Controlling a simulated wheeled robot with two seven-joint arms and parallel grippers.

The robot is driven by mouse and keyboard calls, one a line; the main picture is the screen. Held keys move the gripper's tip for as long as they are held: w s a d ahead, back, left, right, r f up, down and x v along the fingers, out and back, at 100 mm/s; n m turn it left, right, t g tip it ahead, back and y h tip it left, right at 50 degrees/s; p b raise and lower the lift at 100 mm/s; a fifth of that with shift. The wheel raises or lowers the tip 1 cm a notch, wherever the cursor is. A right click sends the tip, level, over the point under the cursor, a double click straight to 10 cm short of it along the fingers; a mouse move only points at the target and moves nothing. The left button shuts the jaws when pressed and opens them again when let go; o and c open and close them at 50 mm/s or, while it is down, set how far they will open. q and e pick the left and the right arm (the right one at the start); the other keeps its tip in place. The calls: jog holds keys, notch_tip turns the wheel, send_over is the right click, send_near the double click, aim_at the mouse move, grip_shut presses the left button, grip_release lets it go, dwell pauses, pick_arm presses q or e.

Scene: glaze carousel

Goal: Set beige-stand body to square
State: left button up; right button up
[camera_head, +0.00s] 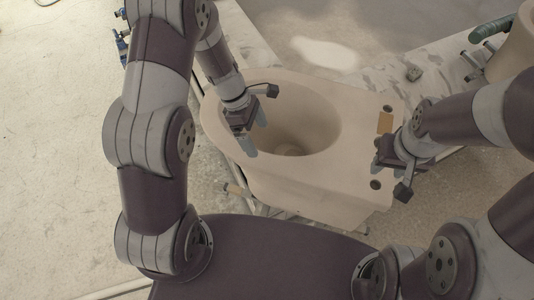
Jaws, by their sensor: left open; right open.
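A beige toilet-shaped body (360,112) with a large round bowl opening sits in front of me, turned at an angle in the picture. An orange-tan patch and dark round holes show on its flat right end. My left gripper (247,140) is open over the left part of the bowl opening, by its rim. Whether it touches the rim cannot be told. My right gripper (382,165) is open at the flat right end, near the dark holes. The stand under the body is mostly hidden; only a few bars show below it.
Another beige body (513,50) with a green pipe-like part (492,28) stands at the upper right. A pale speckled surface (425,62) lies behind the body. Pale floor is clear at the left.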

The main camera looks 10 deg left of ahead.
aim_at(266, 155)
pick_arm(q)
jog(key=shift+s+d+f, duration=0.45)
jog(key=shift+s+f, duration=0.1)
jog(key=shift+f, duration=0.05)
jog(key=x, duration=0.2)
jog(key=w+x, duration=0.1)
jog(key=x, duration=0.2)
jog(key=p+x, duration=0.1)
jog(key=x, duration=0.2)
jog(key=shift+w+a+f, duration=0.2)
jog(key=shift+a+f, duration=0.15)
jog(key=shift+s+d+f, duration=0.45)
jog(key=shift+d+f, duration=0.1)
jog(key=shift+f, duration=0.25)
jog(key=shift+s+d+f, duration=0.1)
jog(key=shift+f, duration=0.05)
jog(key=shift+c, duration=0.9)
jog(key=c, duration=1)
pick_arm(e)
jog(key=shift+a+r, duration=0.1)
jog(key=shift+r, duration=0.45)
